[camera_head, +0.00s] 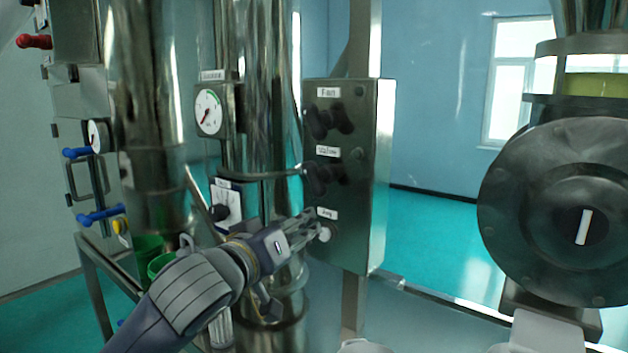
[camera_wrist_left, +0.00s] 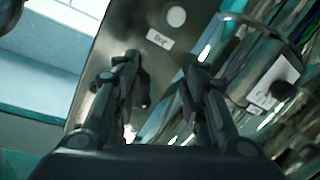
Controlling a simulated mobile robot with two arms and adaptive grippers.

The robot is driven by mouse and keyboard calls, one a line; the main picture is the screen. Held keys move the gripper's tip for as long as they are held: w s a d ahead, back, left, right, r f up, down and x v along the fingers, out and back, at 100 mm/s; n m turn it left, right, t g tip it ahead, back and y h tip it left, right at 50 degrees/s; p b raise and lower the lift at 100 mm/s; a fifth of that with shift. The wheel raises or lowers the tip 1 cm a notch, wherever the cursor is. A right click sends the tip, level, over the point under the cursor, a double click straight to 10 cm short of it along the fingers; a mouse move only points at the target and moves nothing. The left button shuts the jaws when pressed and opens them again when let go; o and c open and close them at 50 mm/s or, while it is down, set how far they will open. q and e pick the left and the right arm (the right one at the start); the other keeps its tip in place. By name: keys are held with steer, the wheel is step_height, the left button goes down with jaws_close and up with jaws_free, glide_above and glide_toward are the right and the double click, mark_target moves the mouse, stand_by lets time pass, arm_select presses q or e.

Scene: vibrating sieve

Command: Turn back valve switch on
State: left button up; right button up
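A grey metal control box (camera_head: 370,215) stands in the middle of the head view. It carries a top dark knob (camera_head: 330,121) under a label like "Fan", a middle dark knob (camera_head: 323,178) under a label like "Valve", and a white round button (camera_head: 325,234) under a lower label. My left gripper (camera_head: 315,228) is at the box's lower front, by this button. In the left wrist view the fingers (camera_wrist_left: 160,65) are apart, with nothing held. A dark knob (camera_wrist_left: 139,92) shows beside the left-hand finger, partly hidden. The white button (camera_wrist_left: 176,17) lies beyond the fingertips. My right gripper is out of view.
Shiny vertical pipes (camera_head: 272,80) and a gauge (camera_head: 209,111) stand left of the box. A white switch plate (camera_head: 228,204) sits behind my left wrist. Blue handles (camera_head: 100,216) are at far left. A large round machine (camera_head: 550,210) stands right. Open floor (camera_head: 440,235) lies between.

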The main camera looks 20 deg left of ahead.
arm_select(q)
steer(key=t, duration=0.1)
glide_toward(312, 180)
steer(key=shift+n, duration=0.3)
steer(key=w+p, duration=0.1)
steer(key=w, duration=0.2)
steer(key=w+p, duration=0.1)
steer(key=w, duration=0.3)
steer(key=w+d+p, duration=0.1)
steer(key=w+p, duration=0.1)
steer(key=w, duration=0.1)
steer(key=shift+w+d+f, duration=0.1)
steer(key=shift+w+f, duration=0.05)
steer(key=shift+w+d+f, duration=0.1)
steer(key=shift+w, duration=0.4)
jaws_close()
